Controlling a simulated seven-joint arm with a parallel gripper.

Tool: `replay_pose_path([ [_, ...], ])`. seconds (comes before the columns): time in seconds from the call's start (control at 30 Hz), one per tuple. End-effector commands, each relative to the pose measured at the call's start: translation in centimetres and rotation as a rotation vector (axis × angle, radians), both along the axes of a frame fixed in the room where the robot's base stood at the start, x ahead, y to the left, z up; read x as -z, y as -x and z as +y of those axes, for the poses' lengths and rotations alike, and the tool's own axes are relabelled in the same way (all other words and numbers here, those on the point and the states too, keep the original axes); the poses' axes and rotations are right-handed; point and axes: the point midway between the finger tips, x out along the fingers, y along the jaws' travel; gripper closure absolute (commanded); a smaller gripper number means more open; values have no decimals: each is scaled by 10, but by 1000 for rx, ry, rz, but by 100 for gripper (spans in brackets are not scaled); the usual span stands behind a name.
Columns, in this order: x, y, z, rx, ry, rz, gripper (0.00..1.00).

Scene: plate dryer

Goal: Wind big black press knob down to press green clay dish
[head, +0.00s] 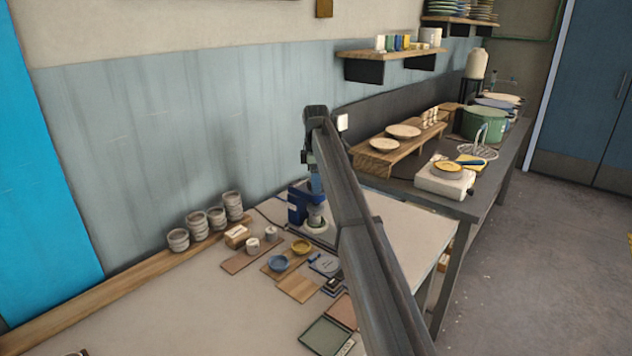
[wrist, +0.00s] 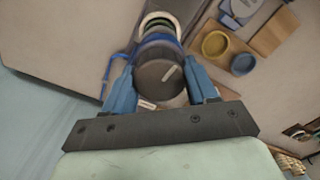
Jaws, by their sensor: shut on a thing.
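The big black press knob (wrist: 152,78), round with a pale pointer line, fills the middle of the wrist view. My gripper (wrist: 162,86) is shut on it, with one blue finger on each side. In the head view my gripper (head: 315,188) points down over the press (head: 299,207), and my arm hides the knob. Just beyond the knob in the wrist view, a dark green rim (wrist: 160,29) shows inside a pale ring. It looks like the green clay dish, mostly hidden by the press parts. I cannot tell whether the press touches it.
A blue bowl (head: 279,263) and a yellow bowl (head: 301,246) sit on a wooden board in front of the press. Stacked grey cups (head: 233,206) stand by the wall. A dark bench (head: 470,206) with a shelf of plates stands to the right. The near-left tabletop is clear.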

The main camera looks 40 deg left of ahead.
Motion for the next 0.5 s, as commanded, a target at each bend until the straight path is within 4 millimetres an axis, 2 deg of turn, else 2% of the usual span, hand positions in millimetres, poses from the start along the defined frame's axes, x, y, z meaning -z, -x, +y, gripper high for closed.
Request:
replay_pose_path([
  [0.5,0,0,0,458,0,0,73],
])
